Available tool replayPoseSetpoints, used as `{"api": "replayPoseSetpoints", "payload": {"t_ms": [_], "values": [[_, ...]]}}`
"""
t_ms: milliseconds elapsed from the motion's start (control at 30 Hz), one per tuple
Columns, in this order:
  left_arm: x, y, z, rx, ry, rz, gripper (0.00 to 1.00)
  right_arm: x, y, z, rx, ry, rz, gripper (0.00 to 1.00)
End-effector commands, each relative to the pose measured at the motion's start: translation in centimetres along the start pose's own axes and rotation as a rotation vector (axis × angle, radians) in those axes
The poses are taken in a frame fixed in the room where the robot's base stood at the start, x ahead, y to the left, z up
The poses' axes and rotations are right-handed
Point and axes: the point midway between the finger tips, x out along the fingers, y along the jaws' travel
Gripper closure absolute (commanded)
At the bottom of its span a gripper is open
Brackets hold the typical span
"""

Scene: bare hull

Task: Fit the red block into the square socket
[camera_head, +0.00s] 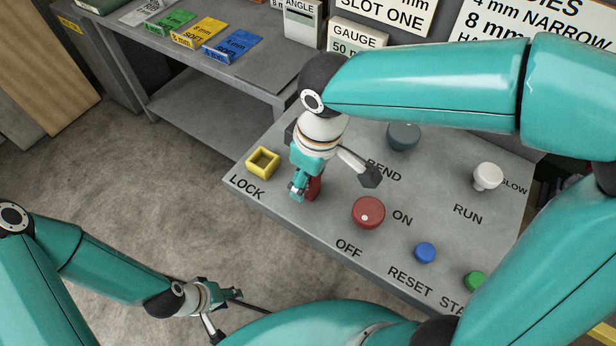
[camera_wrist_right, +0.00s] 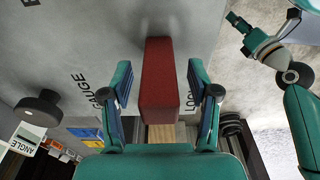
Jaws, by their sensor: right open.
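The red block (camera_head: 315,188) stands on the grey panel, right of the yellow square socket (camera_head: 259,173) by the LOCK label. In the right wrist view the long red block (camera_wrist_right: 158,85) lies between the two fingers, with a gap on each side. My right gripper (camera_head: 335,184) is open around the block and hides part of it in the head view. The socket looks empty and does not show in the right wrist view. My left gripper (camera_head: 227,311) is open and empty, away from the panel at the lower left; it also shows in the right wrist view (camera_wrist_right: 240,28).
The panel carries a red knob (camera_head: 368,212), a dark knob (camera_head: 403,136), a white knob (camera_head: 488,177), a blue button (camera_head: 425,252) and a green button (camera_head: 474,281). A grey table (camera_head: 232,78) with coloured packs stands behind.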

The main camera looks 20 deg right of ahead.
Motion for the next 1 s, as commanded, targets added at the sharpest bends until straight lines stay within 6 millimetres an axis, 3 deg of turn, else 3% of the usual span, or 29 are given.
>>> {"api": "replayPoseSetpoints", "payload": {"t_ms": [67,400,433,767,1000], "values": [[0.0,0.0,0.0,0.000,0.000,0.000,0.60,0.0,0.0,0.0,0.000,0.000,0.000,0.41],[0.0,0.0,0.0,0.000,0.000,0.000,0.60,-0.1,0.0,0.0,0.000,0.000,0.000,0.98],[0.0,0.0,0.0,0.000,0.000,0.000,0.60,-0.1,0.0,0.0,-0.001,0.000,0.000,1.00],[0.0,0.0,0.0,0.000,0.000,0.000,0.60,-0.2,0.0,-0.1,-0.001,0.001,0.001,1.00],[0.0,0.0,0.0,0.000,0.000,0.000,0.60,-1.9,0.0,-0.4,-0.001,0.003,0.002,1.00]]}}
